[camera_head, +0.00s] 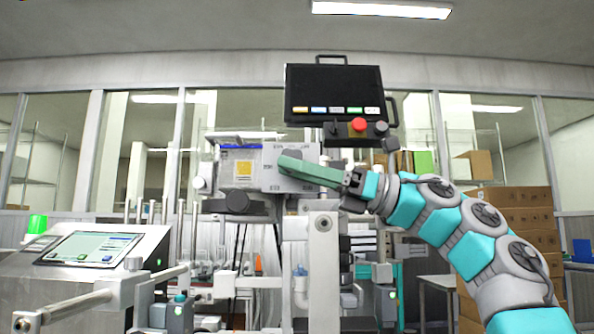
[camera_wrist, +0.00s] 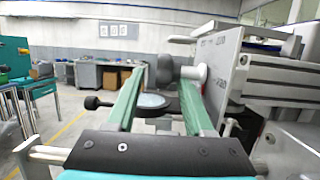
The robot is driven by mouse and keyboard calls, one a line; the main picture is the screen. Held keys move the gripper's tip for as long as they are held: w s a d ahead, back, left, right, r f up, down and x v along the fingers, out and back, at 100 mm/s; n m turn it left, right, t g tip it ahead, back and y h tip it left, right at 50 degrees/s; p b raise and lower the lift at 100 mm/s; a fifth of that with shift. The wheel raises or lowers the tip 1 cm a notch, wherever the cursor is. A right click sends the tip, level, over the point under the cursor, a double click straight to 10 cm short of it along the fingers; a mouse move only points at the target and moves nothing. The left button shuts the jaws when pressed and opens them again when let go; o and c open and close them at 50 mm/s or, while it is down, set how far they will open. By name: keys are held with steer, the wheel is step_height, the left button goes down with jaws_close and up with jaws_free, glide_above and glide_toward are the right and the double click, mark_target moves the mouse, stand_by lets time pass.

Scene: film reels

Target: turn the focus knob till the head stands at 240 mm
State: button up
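My gripper (camera_wrist: 162,80) has two long green fingers, spread apart with a gap between them. A dark grey knob (camera_wrist: 165,70) on a pale shaft shows between and just beyond the fingertips in the wrist view. I see no clear contact between fingers and knob. The shaft comes out of a light grey panel (camera_wrist: 222,72) on the right. In the head view, my gripper (camera_head: 285,165) reaches left across the front of the grey machine head (camera_head: 268,180), and the fingers partly hide the knob area. Markings on the panel are too small to read, so the head's height cannot be told.
A round disc with a black handle (camera_wrist: 150,100) lies below and between the fingers. A dark control box with a red button (camera_head: 358,125) hangs above the arm. A console screen (camera_head: 90,248) stands at the left.

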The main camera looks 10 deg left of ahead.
steer(key=shift+w+d, duration=0.1)
steer(key=shift+d, duration=0.15)
steer(key=v, duration=0.7)
steer(key=shift+d, duration=0.2)
steer(key=shift+w+d+f, duration=0.1)
stand_by(0.3)
